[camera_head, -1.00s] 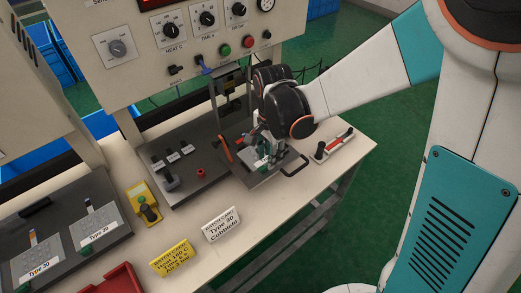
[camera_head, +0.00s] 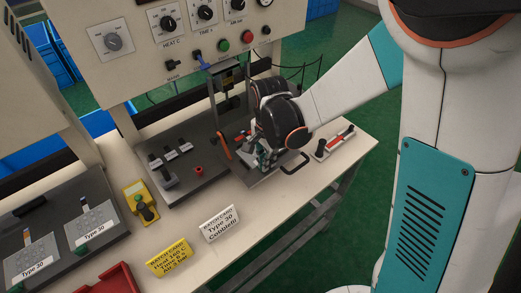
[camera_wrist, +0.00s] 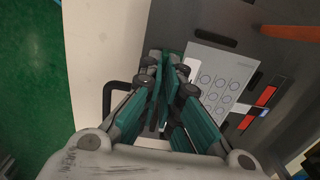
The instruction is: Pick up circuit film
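A pale grey film with rows of circles (camera_wrist: 222,72) lies on a dark plate at the right of the wrist view, with a red-and-black striped tail (camera_wrist: 263,98) on its right side. My gripper (camera_wrist: 166,66) has its green fingers drawn close together at the film's left edge. Whether the tips pinch that edge or only stand over it cannot be told. In the head view my gripper (camera_head: 264,158) is low over the plate of the right-hand station, and it mostly hides the film. Two more films labelled Type 30 (camera_head: 34,262) (camera_head: 92,226) lie on the left fixture.
A dark handle (camera_head: 296,163) sticks out at the plate's front, and an orange lever (camera_head: 223,146) stands to the left. A red-and-white tool (camera_head: 335,142) lies to the right. Yellow (camera_head: 168,257) and white (camera_head: 221,224) cards stand on the table. A control panel rises behind.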

